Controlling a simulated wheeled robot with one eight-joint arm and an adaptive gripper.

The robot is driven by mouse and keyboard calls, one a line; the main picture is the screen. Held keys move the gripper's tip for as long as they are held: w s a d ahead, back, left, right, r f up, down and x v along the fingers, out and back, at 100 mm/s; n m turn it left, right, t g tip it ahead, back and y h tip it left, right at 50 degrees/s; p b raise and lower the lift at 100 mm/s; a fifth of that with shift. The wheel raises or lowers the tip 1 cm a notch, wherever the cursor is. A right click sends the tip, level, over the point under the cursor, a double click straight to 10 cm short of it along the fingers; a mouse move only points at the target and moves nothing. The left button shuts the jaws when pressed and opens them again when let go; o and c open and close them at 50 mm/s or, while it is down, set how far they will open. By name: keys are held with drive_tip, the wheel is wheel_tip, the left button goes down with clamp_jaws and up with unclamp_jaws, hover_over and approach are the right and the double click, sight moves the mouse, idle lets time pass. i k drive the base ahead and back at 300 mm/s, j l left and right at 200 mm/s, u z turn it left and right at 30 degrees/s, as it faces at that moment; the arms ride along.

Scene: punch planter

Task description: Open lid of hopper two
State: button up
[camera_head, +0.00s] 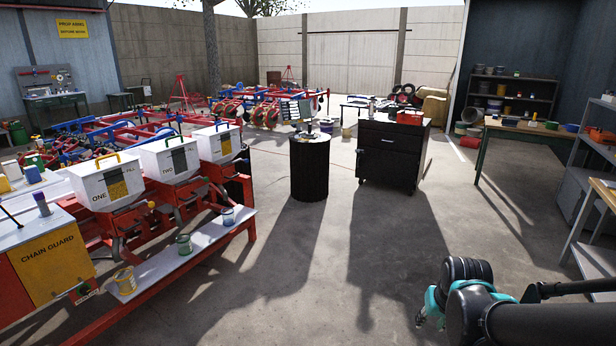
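Hopper two (157,162) is the middle of three white boxes on the red frame at left. Its front reads "TWO" and carries a dark panel. My gripper (428,310), with teal parts, is at the lower right, far from the hopper and over bare floor. It is small and partly hidden by my arm, so its opening is unclear.
Hopper one (92,188), with a yellow handle, and a third hopper (216,146) flank it. A white shelf (200,243) with several small pots runs in front. A black barrel (310,172) and dark cabinet (388,155) stand mid-floor. The concrete floor (300,270) between is clear.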

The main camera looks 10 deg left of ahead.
sight(175, 141)
drive_tip(key=i+j+u, duration=0.2)
drive_tip(key=i+u, duration=0.25)
drive_tip(key=i, duration=0.15)
drive_tip(key=i+u, duration=0.45)
drive_tip(key=i, duration=0.15)
drive_tip(key=i+l+u, duration=0.2)
drive_tip(key=i+u, duration=0.25)
drive_tip(key=i, duration=0.15)
